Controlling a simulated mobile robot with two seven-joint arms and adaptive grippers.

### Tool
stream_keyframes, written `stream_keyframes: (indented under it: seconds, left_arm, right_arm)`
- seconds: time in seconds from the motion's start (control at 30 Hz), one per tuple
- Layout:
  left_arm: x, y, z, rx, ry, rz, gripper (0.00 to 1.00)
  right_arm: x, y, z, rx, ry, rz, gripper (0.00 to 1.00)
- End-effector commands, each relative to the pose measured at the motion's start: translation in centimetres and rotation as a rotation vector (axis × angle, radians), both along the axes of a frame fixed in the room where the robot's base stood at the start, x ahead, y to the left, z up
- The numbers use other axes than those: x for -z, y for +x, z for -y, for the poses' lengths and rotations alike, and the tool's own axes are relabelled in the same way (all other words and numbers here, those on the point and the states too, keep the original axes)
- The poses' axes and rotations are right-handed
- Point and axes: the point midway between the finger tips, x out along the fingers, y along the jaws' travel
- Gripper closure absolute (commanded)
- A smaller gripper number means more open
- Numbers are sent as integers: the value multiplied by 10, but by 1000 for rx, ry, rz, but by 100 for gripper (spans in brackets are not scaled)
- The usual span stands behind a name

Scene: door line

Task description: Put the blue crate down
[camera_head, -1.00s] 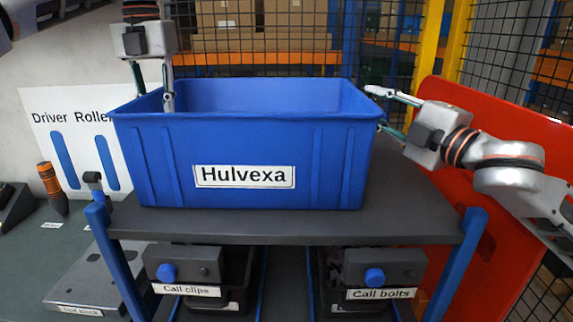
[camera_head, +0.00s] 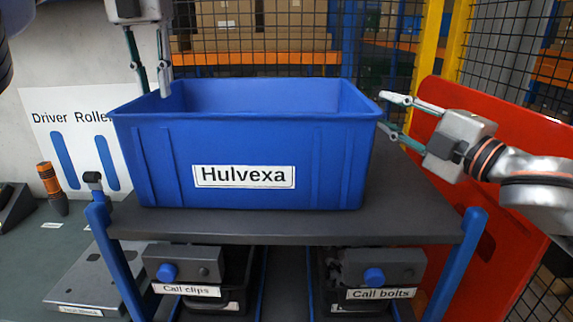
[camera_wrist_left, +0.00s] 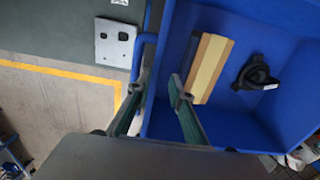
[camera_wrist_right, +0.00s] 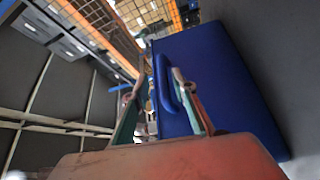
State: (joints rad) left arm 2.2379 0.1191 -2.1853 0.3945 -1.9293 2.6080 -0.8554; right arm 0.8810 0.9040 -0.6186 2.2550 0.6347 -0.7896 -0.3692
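The blue crate (camera_head: 330,165), labelled Hulvexa, stands upright on the dark grey top of a cart (camera_head: 290,226). My left gripper (camera_head: 152,80) is open, just above the crate's left rim, holding nothing. The left wrist view looks down past its spread fingers (camera_wrist_left: 155,98) into the crate (camera_wrist_left: 225,135), where a tan and brown block (camera_wrist_left: 208,68) and a black part (camera_wrist_left: 254,75) lie. My right gripper (camera_head: 384,112) is open beside the crate's right rim. In the right wrist view its fingers (camera_wrist_right: 152,85) are apart near the crate's side (camera_wrist_right: 215,80).
Blue posts (camera_head: 457,262) stand at the cart's front corners. Bins labelled Call clips (camera_head: 187,290) and Call bolts (camera_head: 382,294) sit below. A red panel (camera_head: 497,215) stands right, a mesh fence (camera_head: 300,65) behind. A green-grey bench (camera_head: 50,245) with tools is at left.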

Motion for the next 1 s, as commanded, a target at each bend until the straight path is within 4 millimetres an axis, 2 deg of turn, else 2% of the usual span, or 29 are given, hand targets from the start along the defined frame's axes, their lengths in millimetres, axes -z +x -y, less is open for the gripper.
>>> stream_keyframes:
  seconds: [0.1, 0.3, 0.67, 1.0]
  left_arm:
    - [0, 0, 0, 0, 0, 0, 79]
    - [0, 0, 0, 0, 0, 0, 79]
    - [0, 0, 0, 0, 0, 0, 79]
    - [-17, -1, -17, -1, -1, 1, 79]
  right_arm:
    - [3, -16, 10, 1, -4, 0, 73]
    - [5, -30, 18, 0, -1, 0, 73]
    - [3, -31, 18, -1, 0, 0, 73]
    - [-20, -33, 18, -1, 0, 5, 73]
